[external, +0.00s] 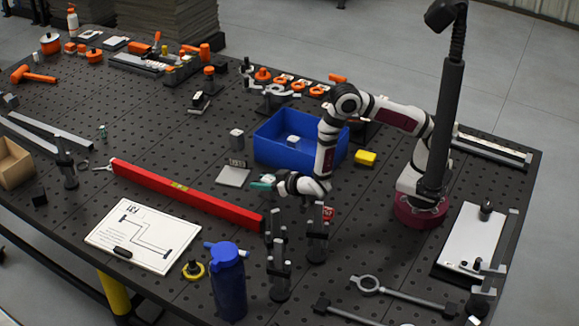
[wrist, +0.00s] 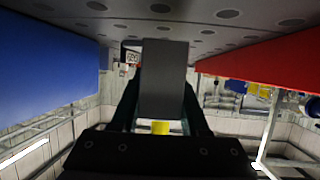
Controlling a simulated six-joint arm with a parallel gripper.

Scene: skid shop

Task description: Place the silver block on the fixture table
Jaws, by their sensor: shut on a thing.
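The silver block (external: 233,177) shows in the external view as a flat grey slab, between the blue bin and the red level. My gripper (external: 260,183) is beside it, stretched out low and sideways, with its teal fingertips at the slab's right edge. In the wrist view the block (wrist: 163,80) is a dark grey rectangle between the fingers, and my gripper (wrist: 160,115) is shut on it. The perforated fixture table (external: 170,150) lies below. I cannot tell whether the block touches the table or is just above it.
The blue bin (external: 270,150) stands behind my gripper with a light block inside. A grey cube (external: 236,138) stands left of it. The long red level (external: 185,192) lies in front. Dark clamps (external: 318,240) and a blue bottle (external: 228,285) stand nearer the camera.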

